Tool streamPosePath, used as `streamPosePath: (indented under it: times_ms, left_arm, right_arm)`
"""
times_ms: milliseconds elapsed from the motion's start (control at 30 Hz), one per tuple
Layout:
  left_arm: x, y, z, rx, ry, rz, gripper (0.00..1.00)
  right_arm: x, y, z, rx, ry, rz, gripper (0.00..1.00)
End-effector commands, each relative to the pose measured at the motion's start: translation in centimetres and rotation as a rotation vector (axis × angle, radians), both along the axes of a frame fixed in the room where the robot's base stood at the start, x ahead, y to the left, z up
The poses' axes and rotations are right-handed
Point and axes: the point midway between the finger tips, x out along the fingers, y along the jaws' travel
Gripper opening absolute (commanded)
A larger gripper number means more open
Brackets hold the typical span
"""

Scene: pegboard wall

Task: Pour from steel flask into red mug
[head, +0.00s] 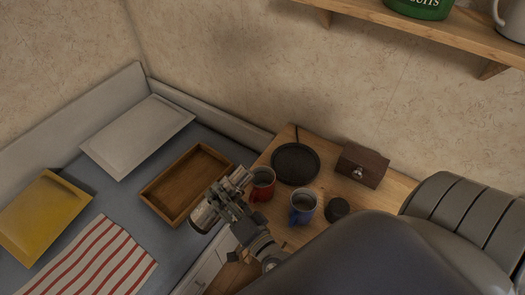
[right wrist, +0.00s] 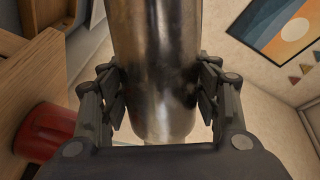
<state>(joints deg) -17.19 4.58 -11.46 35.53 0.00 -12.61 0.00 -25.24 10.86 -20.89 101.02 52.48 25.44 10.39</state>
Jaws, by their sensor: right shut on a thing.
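The steel flask (head: 204,215) is gripped by my right gripper (head: 232,208) and is tipped far over, up off the surfaces. In the right wrist view the flask (right wrist: 152,65) fills the middle, with a finger pressed on each side. The red mug (head: 263,184) stands upright on the wooden table, just right of the flask's upper end, which lies close to it in the picture. The mug also shows at the left of the right wrist view (right wrist: 45,132). Whether anything flows from the flask, or is in the red mug, I cannot tell. My left gripper is out of view.
A blue mug (head: 303,207), a black round plate (head: 295,164), a small black object (head: 337,209) and a wooden box (head: 362,166) crowd the table around the red mug. An open wooden tray (head: 150,196) lies on the bed at left. A shelf (head: 440,33) is above.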

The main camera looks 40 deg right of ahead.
Motion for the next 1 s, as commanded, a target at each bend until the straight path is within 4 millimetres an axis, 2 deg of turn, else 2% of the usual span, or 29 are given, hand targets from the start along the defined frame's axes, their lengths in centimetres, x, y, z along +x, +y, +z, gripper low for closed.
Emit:
streamPosePath:
  times_ms: [1000]
  left_arm:
    - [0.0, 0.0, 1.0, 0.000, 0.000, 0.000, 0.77]
  right_arm:
    - [0.1, 0.2, 1.0, 0.077, -0.002, -0.002, 0.05]
